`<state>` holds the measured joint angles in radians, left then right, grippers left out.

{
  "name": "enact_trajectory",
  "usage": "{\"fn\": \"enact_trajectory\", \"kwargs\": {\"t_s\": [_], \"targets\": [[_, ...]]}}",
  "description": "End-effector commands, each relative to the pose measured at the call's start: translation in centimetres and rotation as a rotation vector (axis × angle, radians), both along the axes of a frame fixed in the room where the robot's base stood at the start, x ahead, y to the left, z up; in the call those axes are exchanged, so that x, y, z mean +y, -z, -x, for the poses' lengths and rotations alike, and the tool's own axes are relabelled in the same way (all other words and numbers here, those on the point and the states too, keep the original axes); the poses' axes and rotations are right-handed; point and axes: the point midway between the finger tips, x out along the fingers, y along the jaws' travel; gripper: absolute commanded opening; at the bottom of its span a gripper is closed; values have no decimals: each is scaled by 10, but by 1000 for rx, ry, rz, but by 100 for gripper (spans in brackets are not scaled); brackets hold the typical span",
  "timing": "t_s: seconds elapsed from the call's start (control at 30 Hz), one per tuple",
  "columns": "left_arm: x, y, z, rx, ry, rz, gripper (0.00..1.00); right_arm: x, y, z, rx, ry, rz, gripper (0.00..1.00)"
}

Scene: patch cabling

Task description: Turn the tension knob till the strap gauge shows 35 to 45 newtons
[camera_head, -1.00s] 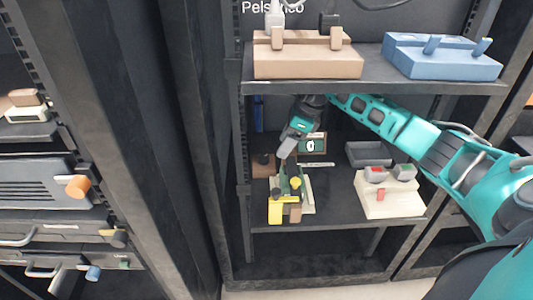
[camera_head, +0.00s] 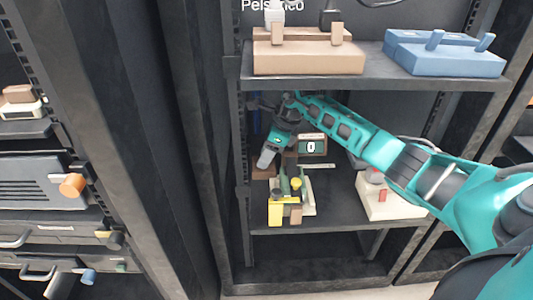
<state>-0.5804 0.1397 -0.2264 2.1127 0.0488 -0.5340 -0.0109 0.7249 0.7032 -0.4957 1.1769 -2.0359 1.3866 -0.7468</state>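The gauge (camera_head: 312,146) stands at the back of the middle shelf, and its dark face shows what looks like 0. In front of it is a fixture with green and yellow parts (camera_head: 291,198) on a pale base. My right gripper (camera_head: 265,161) reaches in from the right and points down over a brown block (camera_head: 259,173) left of the gauge. The gripper covers the small dark knob-like piece on that block, so contact cannot be told. Its grey fingers look close together, but the gap is not clear. My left gripper is not in view.
A cream box with a red switch (camera_head: 391,202) stands on the right of the shelf, under my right arm. The shelf above holds a tan block (camera_head: 308,60) and a blue block (camera_head: 443,59). A rack post (camera_head: 245,170) is close left of the gripper.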

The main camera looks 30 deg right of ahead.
Motion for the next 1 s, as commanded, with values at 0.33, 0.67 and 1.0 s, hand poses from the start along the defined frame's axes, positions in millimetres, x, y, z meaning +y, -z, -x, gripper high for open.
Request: {"fn": "enact_trajectory", "kwargs": {"t_s": [0.33,0.67,1.0], "targets": [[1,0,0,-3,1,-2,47,0,0,0,0,0,0,11],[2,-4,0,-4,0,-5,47,0,-1,0,1,21,1,3],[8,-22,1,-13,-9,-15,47,1,-5,2,2,208,2,3]]}}
